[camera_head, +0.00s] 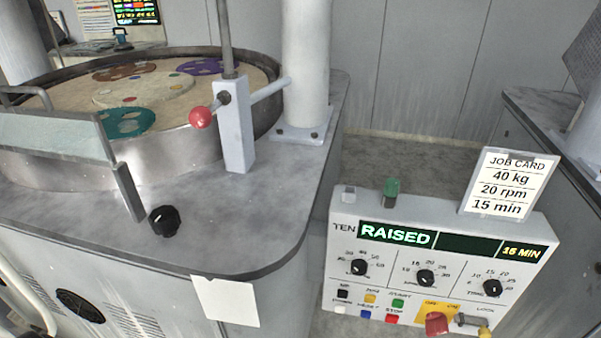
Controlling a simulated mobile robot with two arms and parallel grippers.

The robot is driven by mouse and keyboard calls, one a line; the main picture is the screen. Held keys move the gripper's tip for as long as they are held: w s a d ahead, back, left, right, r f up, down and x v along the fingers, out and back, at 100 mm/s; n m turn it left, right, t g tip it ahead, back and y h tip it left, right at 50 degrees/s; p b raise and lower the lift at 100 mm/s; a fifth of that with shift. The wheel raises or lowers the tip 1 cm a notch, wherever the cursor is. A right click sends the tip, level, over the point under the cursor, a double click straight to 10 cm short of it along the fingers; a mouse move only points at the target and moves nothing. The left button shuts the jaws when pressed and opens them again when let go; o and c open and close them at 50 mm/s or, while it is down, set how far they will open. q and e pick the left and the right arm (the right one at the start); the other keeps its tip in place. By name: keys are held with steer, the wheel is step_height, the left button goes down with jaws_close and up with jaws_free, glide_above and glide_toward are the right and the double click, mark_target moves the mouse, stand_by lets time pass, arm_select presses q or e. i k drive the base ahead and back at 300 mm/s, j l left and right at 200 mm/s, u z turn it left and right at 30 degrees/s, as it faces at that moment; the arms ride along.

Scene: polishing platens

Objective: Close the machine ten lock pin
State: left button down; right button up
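The machine ten control panel (345,285) stands at the lower right, with "TEN" and a lit "RAISED" display (396,234). At its bottom right, under the word "LOCK", is a small grey pin-like part (469,320) with a yellow end (485,332). It is partly cut off by the picture's bottom edge, and I cannot tell whether it is open or closed. A lever with a red ball knob (201,117) runs through a grey post (236,130) beside the round platen (190,104). Neither of my grippers is in view.
A red knob (436,323) on a yellow plate sits just left of the lock. A job card (508,184) stands on the panel's top right, reading 40 kg, 20 rpm, 15 min. A black knob (165,220) is on the grey machine top. Another machine (545,125) is at the right edge.

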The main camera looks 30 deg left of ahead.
mark_target(200, 118)
steer(key=u, duration=1.4)
